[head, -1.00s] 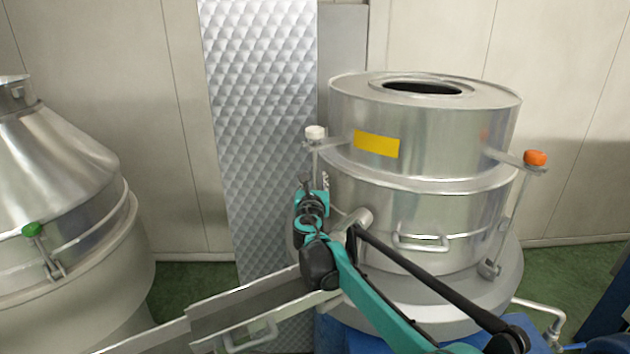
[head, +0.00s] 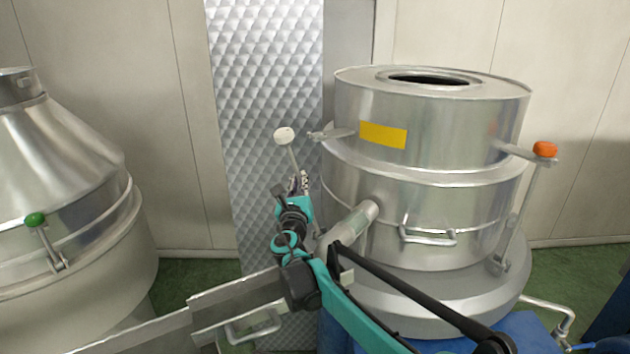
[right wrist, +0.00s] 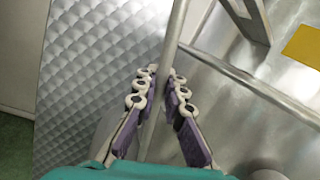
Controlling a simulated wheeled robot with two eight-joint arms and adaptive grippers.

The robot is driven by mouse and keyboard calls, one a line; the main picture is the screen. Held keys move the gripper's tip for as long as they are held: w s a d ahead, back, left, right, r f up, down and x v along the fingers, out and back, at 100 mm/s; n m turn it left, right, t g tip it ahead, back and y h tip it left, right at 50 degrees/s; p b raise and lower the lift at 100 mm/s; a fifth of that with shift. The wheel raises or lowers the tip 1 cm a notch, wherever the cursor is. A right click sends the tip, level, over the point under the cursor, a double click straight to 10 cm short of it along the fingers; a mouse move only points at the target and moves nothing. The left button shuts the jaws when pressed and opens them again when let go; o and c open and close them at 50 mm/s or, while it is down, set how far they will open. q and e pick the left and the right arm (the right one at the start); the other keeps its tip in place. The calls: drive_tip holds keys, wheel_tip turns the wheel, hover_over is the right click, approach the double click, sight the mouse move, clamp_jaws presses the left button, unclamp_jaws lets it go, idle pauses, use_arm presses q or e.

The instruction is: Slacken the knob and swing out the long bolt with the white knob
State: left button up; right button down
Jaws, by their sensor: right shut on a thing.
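The white knob (head: 284,135) tops the long bolt (head: 294,159), which leans out to the left, clear of the forked lug (head: 331,134) on the steel drum (head: 430,125). The bolt's lower end is hidden behind my arm in the head view. My right gripper (head: 301,183) is on the bolt's shaft below the knob. In the right wrist view my right gripper (right wrist: 163,85) is shut with the grey rod (right wrist: 177,32) between its fingers, and the lug (right wrist: 246,18) stands empty to the right. The white knob is out of that view. My left gripper is not in view.
A second long bolt with an orange knob (head: 545,149) stands upright in its lug at the drum's right. A spout (head: 352,225) and a handle (head: 428,238) stick out in front. A metal chute (head: 235,307) lies at lower left. A cone-topped vessel with a green knob (head: 35,219) stands left.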

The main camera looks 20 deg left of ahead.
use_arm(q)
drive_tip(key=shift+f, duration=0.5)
use_arm(e)
drive_tip(key=shift+s+a+f+n+t, duration=0.35)
drive_tip(key=shift+s+a+n, duration=0.15)
drive_tip(key=shift+s+a, duration=0.2)
drive_tip(key=c, duration=1.6)
unclamp_jaws()
wheel_tip(320, 180, up, 10)
drive_tip(key=shift+r, duration=0.1)
